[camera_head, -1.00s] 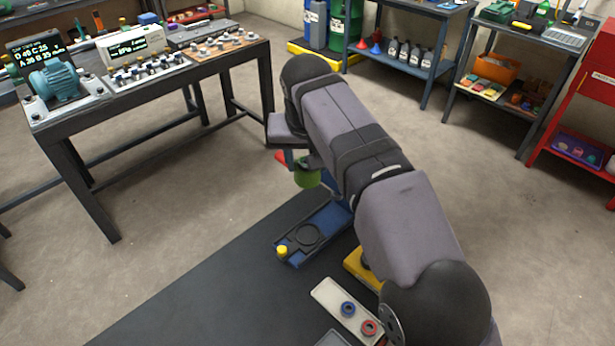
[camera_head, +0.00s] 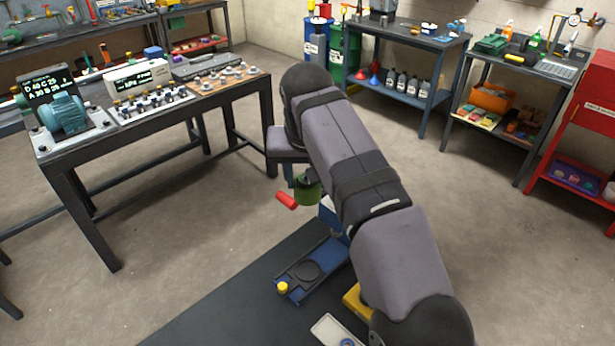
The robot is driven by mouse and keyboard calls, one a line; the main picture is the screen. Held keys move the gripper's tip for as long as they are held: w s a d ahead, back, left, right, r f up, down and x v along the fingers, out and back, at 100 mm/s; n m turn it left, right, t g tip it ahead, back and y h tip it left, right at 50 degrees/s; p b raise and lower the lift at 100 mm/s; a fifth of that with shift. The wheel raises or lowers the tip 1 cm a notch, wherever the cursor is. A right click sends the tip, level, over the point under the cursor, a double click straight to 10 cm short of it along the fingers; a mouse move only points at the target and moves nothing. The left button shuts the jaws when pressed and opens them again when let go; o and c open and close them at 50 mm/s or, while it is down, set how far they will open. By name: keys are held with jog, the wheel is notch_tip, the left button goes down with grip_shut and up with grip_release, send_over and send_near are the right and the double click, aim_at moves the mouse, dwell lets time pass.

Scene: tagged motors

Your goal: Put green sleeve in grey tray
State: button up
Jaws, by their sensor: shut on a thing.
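The green sleeve (camera_head: 309,191) hangs below the far end of my arm. My gripper (camera_head: 303,177) is shut on it, with its fingers mostly hidden by the arm. A light grey tray (camera_head: 326,328) lies on the dark mat at the bottom edge, partly cut off and partly behind my arm. A blue ring (camera_head: 347,343) shows at its lower part. The sleeve is well beyond the tray, above the far part of the work area.
A blue fixture (camera_head: 318,262) with a round dark recess and a yellow knob (camera_head: 283,287) lies on the dark mat (camera_head: 235,300). A red cylindrical piece (camera_head: 287,200) is left of the sleeve. A yellow piece (camera_head: 354,300) sits partly behind my arm. The mat's left part is clear.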

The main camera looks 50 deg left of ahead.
jog(key=shift+r+p, duration=1.45)
jog(key=shift+p, duration=0.1)
jog(key=shift+s+d+f, duration=0.1)
jog(key=shift+s+f, duration=0.2)
jog(key=shift+f, duration=0.05)
jog(key=s+d+f+m+h+b, duration=0.2)
jog(key=s+d+f+m+h, duration=0.1)
jog(key=s+d+f+m, duration=0.7)
jog(key=s+d+f+m+h+b, duration=0.25)
jog(key=s+d+f+m, duration=0.5)
jog(key=d+f, duration=0.55)
jog(key=shift+m+h, duration=0.25)
jog(key=shift+h, duration=0.2)
jog(key=shift+s+a+f+p+x, duration=0.15)
jog(key=shift+p+x, duration=0.25)
jog(key=shift+x, duration=0.9)
jog(key=shift+s+a+f+p+x, duration=0.1)
jog(key=shift+s+a+p+x, duration=0.2)
jog(key=shift+x, duration=1.05)
jog(key=shift+s+a+f+p+x, duration=0.15)
jog(key=shift+p+x, duration=0.3)
jog(key=shift+x, duration=0.85)
jog(key=shift+f, duration=0.5)
